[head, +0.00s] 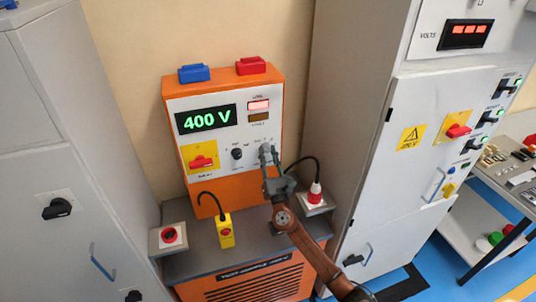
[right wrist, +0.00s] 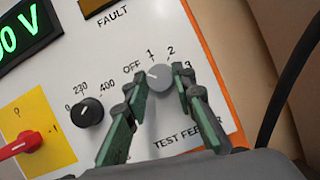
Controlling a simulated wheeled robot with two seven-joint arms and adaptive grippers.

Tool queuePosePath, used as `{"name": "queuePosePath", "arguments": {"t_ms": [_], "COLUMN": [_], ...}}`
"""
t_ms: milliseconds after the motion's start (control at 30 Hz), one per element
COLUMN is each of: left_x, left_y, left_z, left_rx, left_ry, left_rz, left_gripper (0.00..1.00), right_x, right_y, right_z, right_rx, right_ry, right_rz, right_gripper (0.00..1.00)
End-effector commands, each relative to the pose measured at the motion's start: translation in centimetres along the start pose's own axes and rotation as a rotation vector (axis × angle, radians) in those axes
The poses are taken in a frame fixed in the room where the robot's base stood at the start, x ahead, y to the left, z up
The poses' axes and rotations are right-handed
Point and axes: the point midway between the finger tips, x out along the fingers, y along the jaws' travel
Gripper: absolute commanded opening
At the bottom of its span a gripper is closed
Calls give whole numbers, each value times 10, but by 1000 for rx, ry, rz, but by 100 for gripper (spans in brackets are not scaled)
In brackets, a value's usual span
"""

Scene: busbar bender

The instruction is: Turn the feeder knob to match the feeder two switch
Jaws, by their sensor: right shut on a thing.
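The grey feeder knob (right wrist: 160,77) sits on the white panel of the orange test unit (head: 276,92), above the words TEST FEEDER. Marks OFF, 1, 2 and 3 stand around it. A small pale mark shows on its left side; I cannot tell its exact setting. My right gripper (right wrist: 158,92) has its green fingers shut on the knob from both sides; it also shows in the head view (head: 268,156). Several black feeder switches (head: 488,118) with green lamps stand in a slanting column on the right cabinet; their labels are too small to read. My left gripper is out of view.
A black voltage knob (right wrist: 89,112) is left of the feeder knob. A red switch on yellow (head: 202,161) is farther left. The display (head: 207,119) reads 400 V.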

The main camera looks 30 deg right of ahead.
Motion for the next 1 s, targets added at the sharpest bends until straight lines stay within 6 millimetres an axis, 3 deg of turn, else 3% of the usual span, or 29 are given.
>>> {"name": "queuePosePath", "arguments": {"t_ms": [367, 1000], "left_x": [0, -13], "left_y": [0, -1], "left_z": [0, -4], "left_rx": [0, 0], "left_ry": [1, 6], "left_rz": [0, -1], "left_gripper": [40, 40], "right_x": [0, 1], "right_y": [1, 5], "right_z": [0, 3], "right_rx": [91, 616], "right_ry": [0, 1], "right_rz": [-39, -256], "right_gripper": [0, 0]}}
